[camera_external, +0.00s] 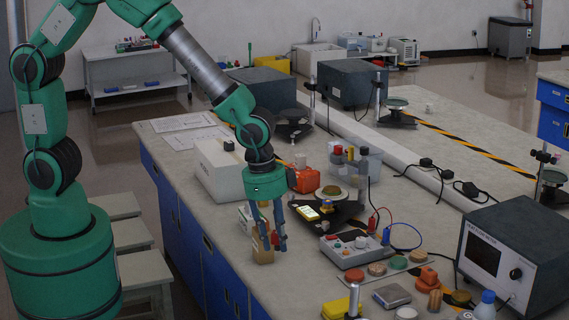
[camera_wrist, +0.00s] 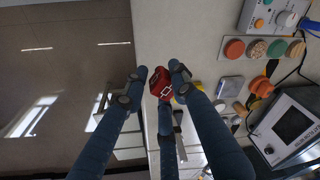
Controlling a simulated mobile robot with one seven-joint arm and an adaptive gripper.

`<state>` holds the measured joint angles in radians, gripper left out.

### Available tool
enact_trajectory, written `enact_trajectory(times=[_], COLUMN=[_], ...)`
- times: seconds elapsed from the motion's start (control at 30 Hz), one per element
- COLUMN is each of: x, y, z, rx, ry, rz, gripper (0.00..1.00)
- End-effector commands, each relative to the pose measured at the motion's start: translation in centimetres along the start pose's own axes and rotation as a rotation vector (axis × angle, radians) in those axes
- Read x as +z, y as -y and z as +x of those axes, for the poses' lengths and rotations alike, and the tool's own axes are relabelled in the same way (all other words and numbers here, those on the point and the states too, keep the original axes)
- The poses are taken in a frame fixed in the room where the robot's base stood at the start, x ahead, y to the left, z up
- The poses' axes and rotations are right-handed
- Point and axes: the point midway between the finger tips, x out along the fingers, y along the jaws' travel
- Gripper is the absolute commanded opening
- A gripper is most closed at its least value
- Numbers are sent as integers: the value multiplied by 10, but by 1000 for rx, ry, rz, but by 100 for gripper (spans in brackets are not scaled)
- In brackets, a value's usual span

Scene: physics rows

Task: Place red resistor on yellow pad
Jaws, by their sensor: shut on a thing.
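My gripper (camera_external: 270,245) is low over the near-left edge of the workbench in the external view. In the wrist view its fingers (camera_wrist: 160,88) are closed around the red resistor (camera_wrist: 160,83), a red block with a pale symbol on its face. In the external view the fingers mostly hide it. A flat yellow piece, which looks like the yellow pad (camera_external: 337,308), lies at the bottom edge of the external view, apart from the gripper. In the wrist view the fingers and resistor cover most of the yellow piece.
Round coloured pads (camera_external: 377,268) and a grey metal block (camera_external: 392,296) lie right of the gripper. A control box (camera_external: 350,249) with knobs and cables, a meter (camera_external: 495,262) and a white box (camera_external: 220,168) also stand on the bench (camera_external: 290,285). A tan item (camera_external: 262,254) shows by the fingers.

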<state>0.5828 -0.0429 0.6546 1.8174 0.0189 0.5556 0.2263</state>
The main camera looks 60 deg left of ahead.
Motion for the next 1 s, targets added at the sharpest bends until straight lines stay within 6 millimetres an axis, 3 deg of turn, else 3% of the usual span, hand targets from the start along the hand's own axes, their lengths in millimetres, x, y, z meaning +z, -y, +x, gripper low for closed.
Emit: enact_trajectory(times=[0.1,0.3,0.4,0.6,1.0], x=[-12,-24,-19,-16,-16], y=[-27,-58,-58,-58,-58], z=[1,1,22,46,51], rx=[5,11,12,11,11], ry=[-3,-5,0,-4,-5], rz=[63,137,133,132,131], gripper=[1,1,1,1,1])
